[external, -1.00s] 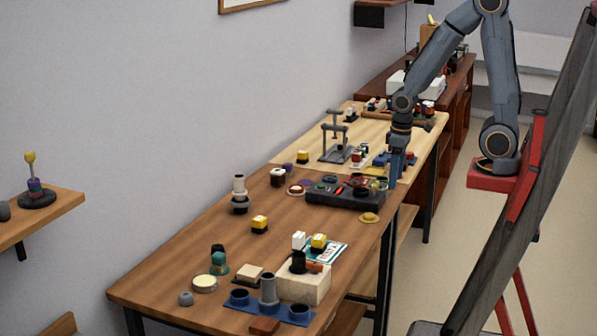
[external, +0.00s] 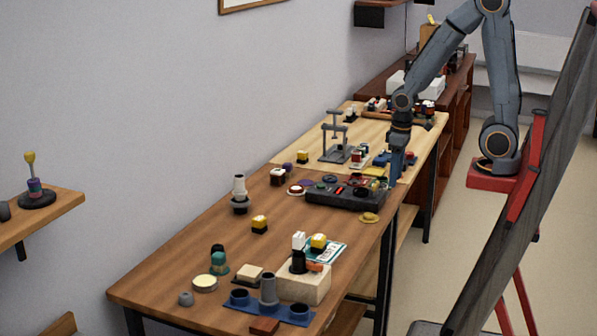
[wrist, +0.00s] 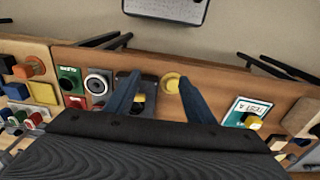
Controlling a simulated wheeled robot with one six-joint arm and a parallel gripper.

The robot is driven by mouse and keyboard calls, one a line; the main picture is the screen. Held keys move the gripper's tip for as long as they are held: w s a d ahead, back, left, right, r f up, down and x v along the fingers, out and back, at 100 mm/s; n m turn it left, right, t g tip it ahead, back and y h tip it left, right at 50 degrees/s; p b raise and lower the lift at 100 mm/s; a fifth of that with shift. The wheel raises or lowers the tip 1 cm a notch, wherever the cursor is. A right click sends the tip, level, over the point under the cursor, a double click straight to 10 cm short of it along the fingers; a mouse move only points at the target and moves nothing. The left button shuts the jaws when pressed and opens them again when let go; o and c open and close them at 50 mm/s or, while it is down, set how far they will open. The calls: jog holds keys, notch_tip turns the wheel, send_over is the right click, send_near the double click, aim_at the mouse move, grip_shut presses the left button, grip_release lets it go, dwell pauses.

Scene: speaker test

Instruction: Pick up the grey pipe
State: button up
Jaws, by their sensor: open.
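The grey pipe (external: 268,289) stands upright at the near end of the long wooden table in the external view, on a blue holder (external: 297,314) with round cups. I cannot make it out in the wrist view. My gripper (external: 395,180) points down over the far part of the table, well away from the pipe, beside the dark button panel. In the wrist view my gripper (wrist: 160,88) has its two blue fingers spread apart, with nothing held between them. A yellow round knob (wrist: 171,82) shows between the fingers there.
The dark button panel (external: 345,194) lies near my gripper. A pale block (external: 304,287) carrying a black piece stands right beside the pipe. A card (external: 328,251), a round tin (external: 205,283) and a grey knob (external: 186,299) are nearby. The table's middle left is mostly clear.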

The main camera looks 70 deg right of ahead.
notch_tip(320, 180, up, 5)
jog(key=w+a+r+n+y, duration=0.1)
jog(key=w+a+n, duration=0.3)
jog(key=w+a, duration=0.65)
jog(key=w+a+r+n+y, duration=0.1)
jog(key=w+a+n, duration=0.45)
jog(key=a, duration=0.75)
jog(key=n+y, duration=0.2)
jog(key=n, duration=0.7)
send_over(270, 273)
jog(key=d, duration=0.1)
notch_tip(270, 273, down, 3)
jog(key=f, duration=0.2)
jog(key=d+f, duration=0.1)
jog(key=shift+w+f+m+g, duration=0.25)
jog(key=shift+w+f+g, duration=0.05)
jog(key=shift+f, duration=0.1)
jog(key=shift+s+a+f, duration=0.1)
jog(key=shift+a+f, duration=0.1)
jog(key=shift+f, duration=0.5)
jog(key=shift+s+a+p+x, duration=0.1)
jog(key=shift+p+x, duration=0.7)
jog(key=shift+x, duration=0.95)
jog(key=shift+s+a+p+x, duration=0.15)
jog(key=shift+p+x, duration=0.6)
jog(key=shift+x, duration=1.05)
jog(key=shift+r, duration=0.1)
